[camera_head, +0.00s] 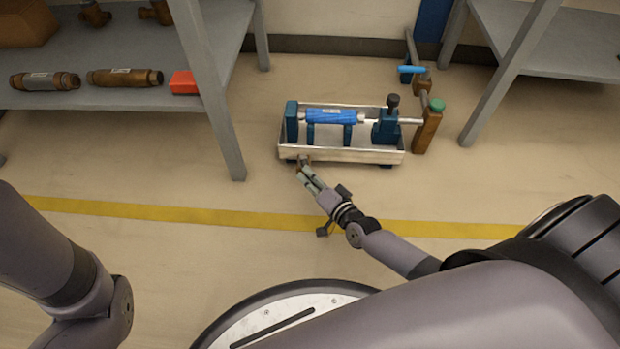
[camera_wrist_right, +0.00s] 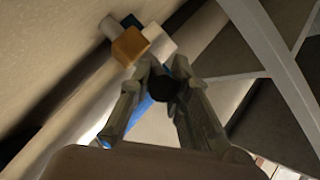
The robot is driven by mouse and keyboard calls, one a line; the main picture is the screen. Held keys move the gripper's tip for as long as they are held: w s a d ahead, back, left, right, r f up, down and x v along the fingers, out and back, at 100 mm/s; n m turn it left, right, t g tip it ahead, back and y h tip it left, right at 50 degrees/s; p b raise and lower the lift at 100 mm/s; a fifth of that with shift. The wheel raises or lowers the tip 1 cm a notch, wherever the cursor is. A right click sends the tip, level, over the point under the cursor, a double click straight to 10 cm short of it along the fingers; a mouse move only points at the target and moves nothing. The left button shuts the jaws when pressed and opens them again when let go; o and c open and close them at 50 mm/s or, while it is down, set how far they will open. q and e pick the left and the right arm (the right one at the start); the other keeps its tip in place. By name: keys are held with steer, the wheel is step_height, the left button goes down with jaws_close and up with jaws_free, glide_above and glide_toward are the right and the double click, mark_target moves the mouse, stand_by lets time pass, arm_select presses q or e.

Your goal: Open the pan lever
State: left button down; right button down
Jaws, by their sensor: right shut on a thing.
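The grey metal pan (camera_head: 340,155) stands on the floor and holds the test bench with a blue cylinder (camera_head: 331,116). My right gripper (camera_head: 303,162) is at the left part of the pan's front wall. It is shut on a small piece there, seemingly the pan lever, which the fingers mostly hide. My left gripper is out of view.
A black knob (camera_head: 392,102), a brown block with a green knob (camera_head: 429,125) and a blue lever (camera_head: 411,69) are at the bench's right. Shelves stand left (camera_head: 213,85) and right (camera_head: 510,70). The floor (camera_head: 150,175) before the pan is clear, crossed by a yellow line.

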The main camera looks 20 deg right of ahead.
steer(key=c, duration=1.6)
jaws_free()
steer(key=shift+o, duration=0.6)
steer(key=v, duration=1.2)
steer(key=shift+a+r, duration=0.1)
steer(key=shift+a, duration=0.05)
